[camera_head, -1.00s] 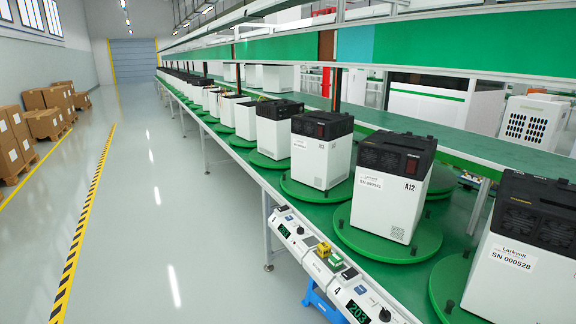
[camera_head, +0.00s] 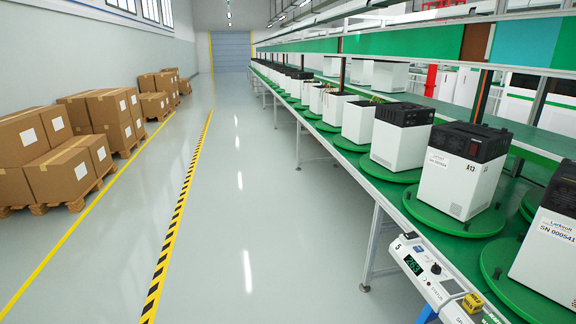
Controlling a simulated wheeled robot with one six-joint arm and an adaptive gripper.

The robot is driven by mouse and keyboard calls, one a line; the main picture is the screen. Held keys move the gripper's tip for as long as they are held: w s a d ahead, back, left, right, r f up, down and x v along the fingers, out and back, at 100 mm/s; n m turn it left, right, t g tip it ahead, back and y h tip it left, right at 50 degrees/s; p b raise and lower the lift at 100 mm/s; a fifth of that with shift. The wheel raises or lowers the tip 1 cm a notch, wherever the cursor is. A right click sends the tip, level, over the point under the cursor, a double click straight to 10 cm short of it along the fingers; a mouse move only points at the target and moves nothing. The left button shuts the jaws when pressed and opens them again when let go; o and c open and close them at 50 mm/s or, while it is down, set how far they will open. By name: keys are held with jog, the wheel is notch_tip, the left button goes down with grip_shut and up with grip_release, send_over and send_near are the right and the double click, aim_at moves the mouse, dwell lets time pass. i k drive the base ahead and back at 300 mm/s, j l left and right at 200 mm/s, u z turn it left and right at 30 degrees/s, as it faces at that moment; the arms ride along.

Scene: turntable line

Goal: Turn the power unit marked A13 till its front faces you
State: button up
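A white power unit (camera_head: 457,184) with a black top stands on a round green turntable (camera_head: 430,213) at the right. My gripper is not in view.
Another unit (camera_head: 547,252), labelled SN 000541, is cut off at the right edge. More units run down the line (camera_head: 403,143). A control strip (camera_head: 425,270) is on the near table edge. The grey aisle (camera_head: 230,220) is clear; cartons (camera_head: 68,172) stand left.

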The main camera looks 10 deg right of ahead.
aim_at(491, 221)
jog(key=i+u, duration=0.15)
jog(key=i, duration=1.6)
jog(key=i+j+z, duration=0.1)
jog(key=i+z, duration=0.15)
jog(key=i, duration=0.25)
jog(key=i+j+z, duration=0.25)
jog(key=i, duration=0.25)
jog(key=i+j+z, duration=0.25)
jog(key=i, duration=0.25)
